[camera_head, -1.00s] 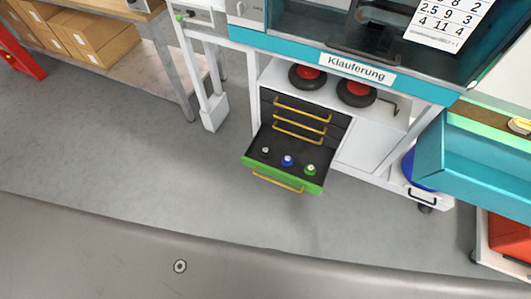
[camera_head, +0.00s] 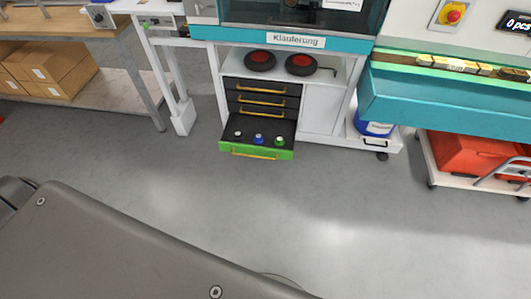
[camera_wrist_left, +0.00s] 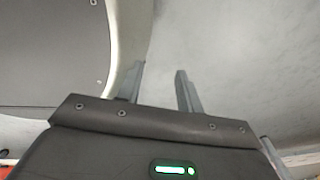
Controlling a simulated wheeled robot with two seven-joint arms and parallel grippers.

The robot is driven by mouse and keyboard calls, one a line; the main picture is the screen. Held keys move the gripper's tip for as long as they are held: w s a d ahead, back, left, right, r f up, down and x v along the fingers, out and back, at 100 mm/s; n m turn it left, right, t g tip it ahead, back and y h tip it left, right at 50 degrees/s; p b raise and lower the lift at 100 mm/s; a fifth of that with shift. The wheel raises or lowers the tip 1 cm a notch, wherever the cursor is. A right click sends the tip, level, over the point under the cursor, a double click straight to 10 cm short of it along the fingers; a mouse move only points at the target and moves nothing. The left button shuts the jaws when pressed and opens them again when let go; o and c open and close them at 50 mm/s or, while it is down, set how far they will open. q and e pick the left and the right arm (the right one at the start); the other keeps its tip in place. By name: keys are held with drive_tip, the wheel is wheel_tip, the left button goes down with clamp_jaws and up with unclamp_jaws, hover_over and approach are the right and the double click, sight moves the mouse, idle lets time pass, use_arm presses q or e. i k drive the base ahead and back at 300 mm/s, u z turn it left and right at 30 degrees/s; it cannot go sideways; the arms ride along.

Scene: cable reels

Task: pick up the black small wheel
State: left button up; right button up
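An open drawer with a green front (camera_head: 227,151) holds three small wheels in a row. The black small wheel (camera_head: 238,134) is at the left, a blue one (camera_head: 258,137) in the middle and a green one (camera_head: 279,141) at the right. They are small in the picture, so detail is hard to make out. My left gripper (camera_wrist_left: 160,82) shows only in the left wrist view, with its two fingers apart and nothing between them. It is not near the drawer in any view. My right gripper is not in view.
Two large black wheels with red hubs (camera_head: 260,60) (camera_head: 301,64) lie on the shelf above the drawers. A blue container (camera_head: 374,127) and red crates (camera_head: 466,154) stand at the right. A workbench with boxes (camera_head: 48,72) is at the left. The grey floor (camera_head: 330,215) before the drawer is clear.

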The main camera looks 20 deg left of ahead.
sight(238, 136)
drive_tip(key=z, duration=0.15)
drive_tip(key=k, duration=0.2)
drive_tip(key=u, duration=1.1)
drive_tip(key=i, duration=1.4)
drive_tip(key=z, duration=0.35)
